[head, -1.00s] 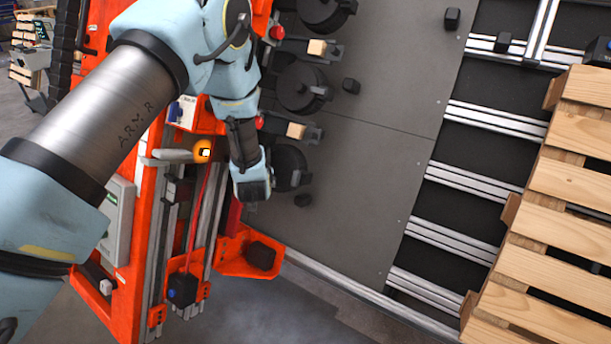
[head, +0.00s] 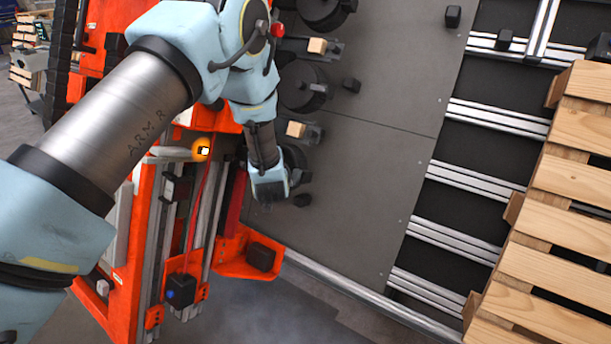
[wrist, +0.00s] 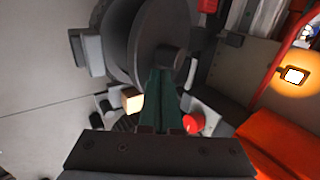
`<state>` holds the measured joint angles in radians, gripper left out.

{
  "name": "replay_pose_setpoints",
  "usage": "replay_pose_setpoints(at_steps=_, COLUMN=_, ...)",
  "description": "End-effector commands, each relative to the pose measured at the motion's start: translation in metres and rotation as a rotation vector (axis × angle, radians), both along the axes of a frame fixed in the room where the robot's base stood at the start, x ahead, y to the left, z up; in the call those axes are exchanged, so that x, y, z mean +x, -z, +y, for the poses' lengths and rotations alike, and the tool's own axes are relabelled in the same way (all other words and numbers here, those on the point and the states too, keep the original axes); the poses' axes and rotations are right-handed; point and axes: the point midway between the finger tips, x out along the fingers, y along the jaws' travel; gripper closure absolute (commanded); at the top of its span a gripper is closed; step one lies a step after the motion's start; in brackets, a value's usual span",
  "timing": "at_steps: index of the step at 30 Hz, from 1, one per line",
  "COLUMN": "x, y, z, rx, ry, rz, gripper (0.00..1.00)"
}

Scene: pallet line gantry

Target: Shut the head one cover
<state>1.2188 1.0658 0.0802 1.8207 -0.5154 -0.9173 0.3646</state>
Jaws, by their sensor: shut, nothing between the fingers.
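A dark round drum unit (head: 294,158) is the lowest of three along the orange gantry in the head view, partly hidden behind my wrist. In the wrist view it shows as a large dark disc (wrist: 150,35) with a short round knob (wrist: 170,58). I cannot tell for sure which part is the head one cover, or how far open it stands. My gripper (wrist: 163,72) is shut and empty, its dark green fingers reaching up to the disc by the knob. Whether they touch is unclear. In the head view the fingers are mostly hidden by my wrist.
Two more drum units, middle (head: 302,86) and upper (head: 322,10), sit above along the orange frame (head: 145,215). A red button (wrist: 193,122), wooden block (wrist: 131,101) and glowing orange lamp (wrist: 293,75) are close. A wooden pallet (head: 555,215) stands right; the grey panel (head: 385,140) is mostly clear.

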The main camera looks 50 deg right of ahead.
Motion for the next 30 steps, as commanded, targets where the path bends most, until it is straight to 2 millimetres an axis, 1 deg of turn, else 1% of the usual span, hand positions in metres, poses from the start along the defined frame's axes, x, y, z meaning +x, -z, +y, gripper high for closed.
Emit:
replay_pose_setpoints(at_steps=11, x=-0.001, y=0.001, z=-0.002, rx=0.0, ry=0.0, rz=0.0, gripper=1.0)
replay_pose_setpoints(at_steps=30, x=-0.01, y=0.014, z=-0.027, rx=0.001, ry=0.001, rz=0.0, gripper=1.0)
